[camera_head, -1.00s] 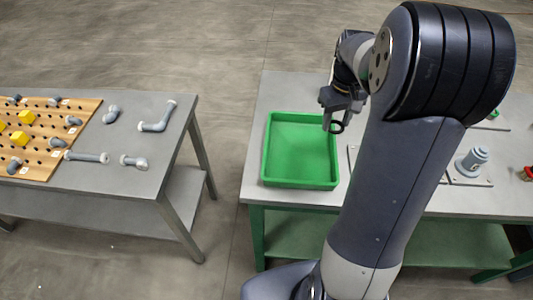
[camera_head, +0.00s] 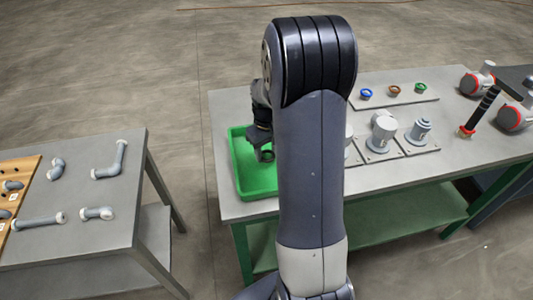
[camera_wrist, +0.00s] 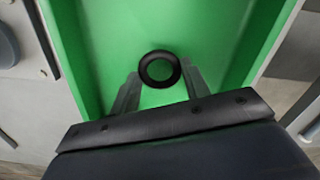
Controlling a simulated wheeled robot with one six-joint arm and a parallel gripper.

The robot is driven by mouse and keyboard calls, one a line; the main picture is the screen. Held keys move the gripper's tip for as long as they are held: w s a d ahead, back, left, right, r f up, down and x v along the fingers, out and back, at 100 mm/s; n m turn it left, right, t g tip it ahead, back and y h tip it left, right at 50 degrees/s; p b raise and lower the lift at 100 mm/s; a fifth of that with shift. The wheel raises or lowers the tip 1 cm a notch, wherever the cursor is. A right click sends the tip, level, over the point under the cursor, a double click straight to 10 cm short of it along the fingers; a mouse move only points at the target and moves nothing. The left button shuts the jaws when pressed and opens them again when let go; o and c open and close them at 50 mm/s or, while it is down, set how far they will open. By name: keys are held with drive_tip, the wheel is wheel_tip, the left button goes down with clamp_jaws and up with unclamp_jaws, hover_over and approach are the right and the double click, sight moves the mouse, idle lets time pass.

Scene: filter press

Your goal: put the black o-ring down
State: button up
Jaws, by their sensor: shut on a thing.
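The black o-ring (camera_wrist: 160,69) is held between the two fingertips of my gripper (camera_wrist: 160,80) in the wrist view. My gripper is shut on it, and the green tray floor shows through its hole. In the head view my gripper (camera_head: 264,150) is over the green tray (camera_head: 239,170), partly hidden by my arm; the ring shows there as a small dark shape (camera_head: 267,156). The tray (camera_wrist: 110,25) fills most of the wrist view and looks empty where visible. How high the ring is above the tray floor I cannot tell.
Grey fittings (camera_head: 382,132) stand on plates right of my arm. A rack with blue (camera_head: 366,94), brown and green rings lies behind them. A black-handled tool (camera_head: 480,112) stands further right. A separate table (camera_head: 90,185) with grey pipe pieces is at left.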

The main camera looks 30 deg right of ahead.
drive_tip(key=shift+f, duration=0.9)
drive_tip(key=shift+f, duration=0.2)
drive_tip(key=o, duration=1)
drive_tip(key=shift+r, duration=0.15)
wheel_tip(320, 180, up, 12)
drive_tip(key=shift+r, duration=0.1)
